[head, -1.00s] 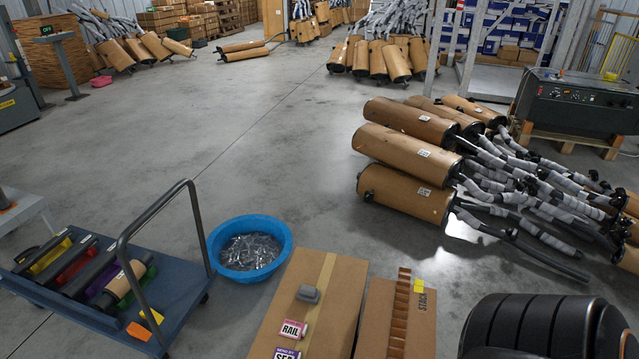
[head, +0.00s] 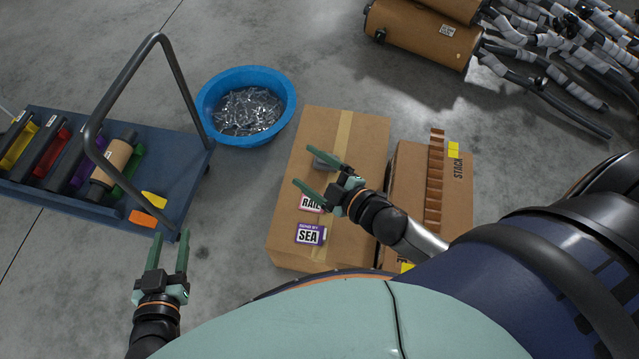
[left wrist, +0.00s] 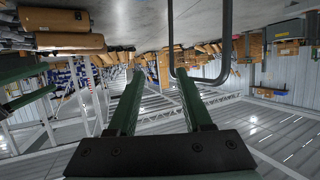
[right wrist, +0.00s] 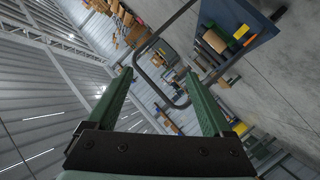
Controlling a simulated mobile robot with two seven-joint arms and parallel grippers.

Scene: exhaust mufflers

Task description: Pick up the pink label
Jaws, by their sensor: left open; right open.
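The pink label reading "RAIL" (head: 311,203) lies flat on the large cardboard box (head: 285,210) in the head view, with its right end hidden by my right gripper. A purple label reading "SEA" (head: 310,235) lies just below it. My right gripper (head: 304,168) is open and empty; in the picture it overlaps the box top, its fingers pointing left just above the pink label. I cannot tell its height over the box. My left gripper (head: 170,240) is open and empty, left of the box and below the trolley. Neither wrist view shows the pink label.
A second box (head: 460,205) marked "STACK" stands to the right. A blue basin (head: 207,110) of metal parts is behind left. The trolley (head: 55,188) with its tall handle is at left. Mufflers (head: 415,40) lie behind.

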